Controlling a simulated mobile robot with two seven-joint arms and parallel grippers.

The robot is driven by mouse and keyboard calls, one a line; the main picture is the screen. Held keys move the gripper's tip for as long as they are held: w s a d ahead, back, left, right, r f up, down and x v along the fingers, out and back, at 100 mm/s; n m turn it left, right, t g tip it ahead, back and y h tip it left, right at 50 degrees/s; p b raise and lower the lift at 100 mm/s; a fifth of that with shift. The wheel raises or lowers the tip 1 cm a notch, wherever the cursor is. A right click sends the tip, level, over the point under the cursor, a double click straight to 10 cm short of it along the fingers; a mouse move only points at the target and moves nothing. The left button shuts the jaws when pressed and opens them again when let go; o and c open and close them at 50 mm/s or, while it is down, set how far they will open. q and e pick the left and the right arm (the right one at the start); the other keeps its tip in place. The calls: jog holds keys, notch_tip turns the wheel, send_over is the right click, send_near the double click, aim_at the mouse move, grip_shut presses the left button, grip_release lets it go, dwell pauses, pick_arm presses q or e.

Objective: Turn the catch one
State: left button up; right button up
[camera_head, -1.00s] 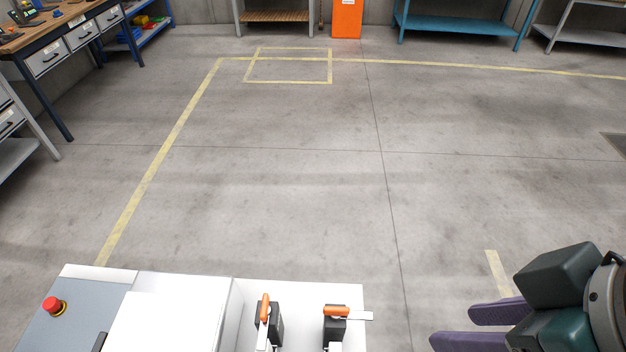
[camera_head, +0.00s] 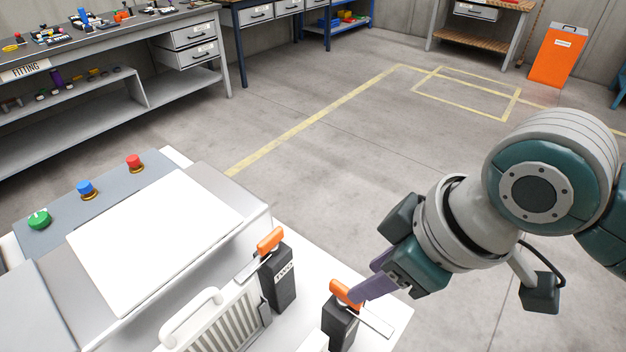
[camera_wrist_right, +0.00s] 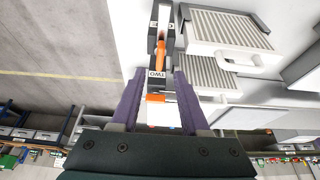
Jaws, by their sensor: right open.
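Two black catches with orange handles stand on the white cabinet top. The nearer catch (camera_head: 338,325) is at the right; its own label does not show. Its orange handle (camera_head: 346,294) lies at the purple fingers of my right gripper (camera_head: 368,285). In the right wrist view this handle (camera_wrist_right: 155,98) is between the two spread fingers (camera_wrist_right: 159,80); whether they touch it I cannot tell. The other catch (camera_head: 277,285) is farther left; its label (camera_wrist_right: 156,74) reads TWO in the right wrist view, just beyond the fingertips. My left gripper is out of view.
A white ribbed part with a handle (camera_head: 205,318) stands left of the catches. A panel carries red (camera_head: 134,162), blue (camera_head: 85,188) and green (camera_head: 39,219) buttons. A workbench (camera_head: 165,30) is behind; open floor lies beyond the cabinet.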

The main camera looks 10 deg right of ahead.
aim_at(361, 307)
jog(key=b+x, duration=0.1)
jog(key=x, duration=0.5)
jog(key=shift+w+a+f, duration=0.1)
jog(key=shift+w+f, duration=0.05)
jog(key=shift+f, duration=0.25)
grip_shut()
dwell(1.0)
